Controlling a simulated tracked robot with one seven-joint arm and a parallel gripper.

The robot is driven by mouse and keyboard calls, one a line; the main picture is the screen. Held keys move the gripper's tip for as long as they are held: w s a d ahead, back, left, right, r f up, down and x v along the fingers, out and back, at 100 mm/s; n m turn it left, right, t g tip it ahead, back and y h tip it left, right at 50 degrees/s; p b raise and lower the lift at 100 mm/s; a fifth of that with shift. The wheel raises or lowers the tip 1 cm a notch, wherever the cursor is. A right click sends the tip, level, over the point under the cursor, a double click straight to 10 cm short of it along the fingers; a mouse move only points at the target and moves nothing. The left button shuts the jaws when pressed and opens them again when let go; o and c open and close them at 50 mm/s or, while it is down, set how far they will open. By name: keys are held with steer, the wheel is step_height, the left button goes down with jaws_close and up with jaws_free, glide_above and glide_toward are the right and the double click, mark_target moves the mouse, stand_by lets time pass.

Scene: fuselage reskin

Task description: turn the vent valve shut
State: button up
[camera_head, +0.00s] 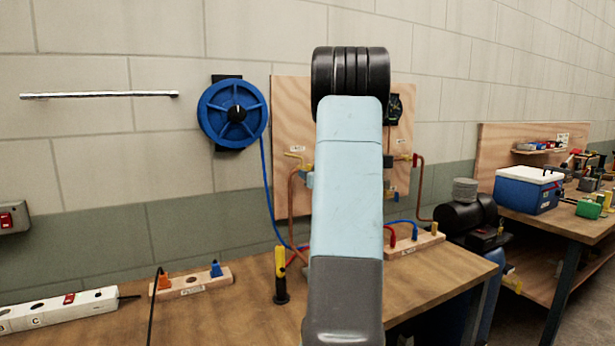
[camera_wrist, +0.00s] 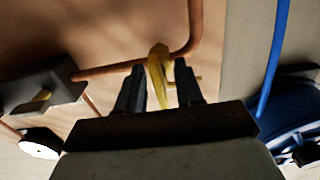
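A yellow valve lever (camera_wrist: 158,75) on a copper pipe (camera_wrist: 120,68) stands between the two fingers of my gripper (camera_wrist: 160,88) in the wrist view. The fingers are apart, one on each side of the lever; I cannot tell whether either touches it. In the head view a yellow lever (camera_head: 294,155) shows on the left part of the wooden panel (camera_head: 290,105), under a small label too small to read. My arm hides the middle of the panel and my gripper there. Which way the valve is set cannot be told.
A blue hose reel (camera_head: 233,112) hangs left of the panel, its blue hose (camera_head: 266,190) running down beside it. In the wrist view a dark block (camera_wrist: 40,88) sits left of my fingers. The workbench (camera_head: 230,310) below holds a power strip (camera_head: 62,308) and a plug block (camera_head: 192,284).

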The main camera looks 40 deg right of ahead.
steer(key=v, duration=1.3)
steer(key=shift+s, duration=0.4)
steer(key=shift+f, duration=0.1)
